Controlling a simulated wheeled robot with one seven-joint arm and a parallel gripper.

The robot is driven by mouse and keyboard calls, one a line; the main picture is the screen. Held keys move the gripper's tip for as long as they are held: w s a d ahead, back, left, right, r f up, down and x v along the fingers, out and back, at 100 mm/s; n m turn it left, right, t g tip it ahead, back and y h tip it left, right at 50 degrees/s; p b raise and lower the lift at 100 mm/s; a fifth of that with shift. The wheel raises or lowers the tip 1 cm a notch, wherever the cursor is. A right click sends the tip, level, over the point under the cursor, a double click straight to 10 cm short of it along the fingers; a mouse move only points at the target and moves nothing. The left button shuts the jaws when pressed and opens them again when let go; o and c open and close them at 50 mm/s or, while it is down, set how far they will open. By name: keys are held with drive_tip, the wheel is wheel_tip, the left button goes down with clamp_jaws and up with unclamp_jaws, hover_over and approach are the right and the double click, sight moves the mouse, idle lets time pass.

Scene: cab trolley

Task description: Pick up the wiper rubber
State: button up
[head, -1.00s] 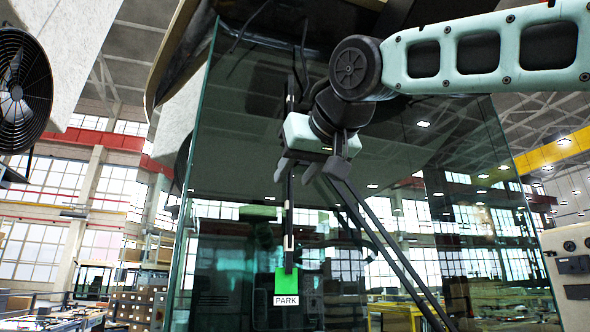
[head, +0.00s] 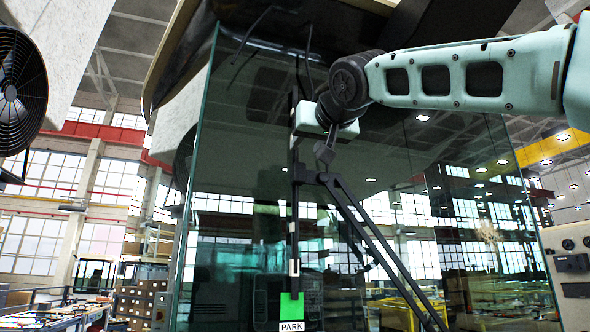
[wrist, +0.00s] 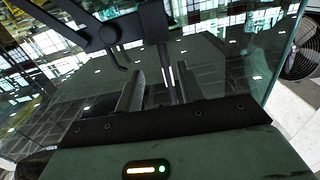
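The wiper rubber (head: 295,225) is a thin, dark, upright strip with pale clips against the glass, above a green PARK marker (head: 291,305). The wiper arm (head: 385,245) meets it near its upper part. My gripper (head: 308,120) is at the upper part of the strip, and its fingers are mostly hidden in the head view. In the wrist view, the two grey fingers of my gripper (wrist: 158,92) stand apart, with the dark strip (wrist: 168,85) appearing between them. I cannot tell whether either finger touches it.
The large glass pane (head: 240,150) stands close behind the wiper. The wiper arm (wrist: 100,35) also shows near my fingers in the wrist view. A round fan (head: 20,90) is at the left and a grey control panel (head: 575,265) at the right.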

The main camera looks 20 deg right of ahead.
sight(295, 156)
drive_tip(key=w+p, duration=0.2)
drive_tip(key=w, duration=0.1)
drive_tip(key=w+p, duration=0.1)
drive_tip(key=w, duration=0.1)
drive_tip(key=shift+w+a, duration=0.2)
drive_tip(key=shift+a, duration=0.1)
drive_tip(key=shift+w+f, duration=0.1)
drive_tip(key=shift+w, duration=0.1)
clamp_jaws()
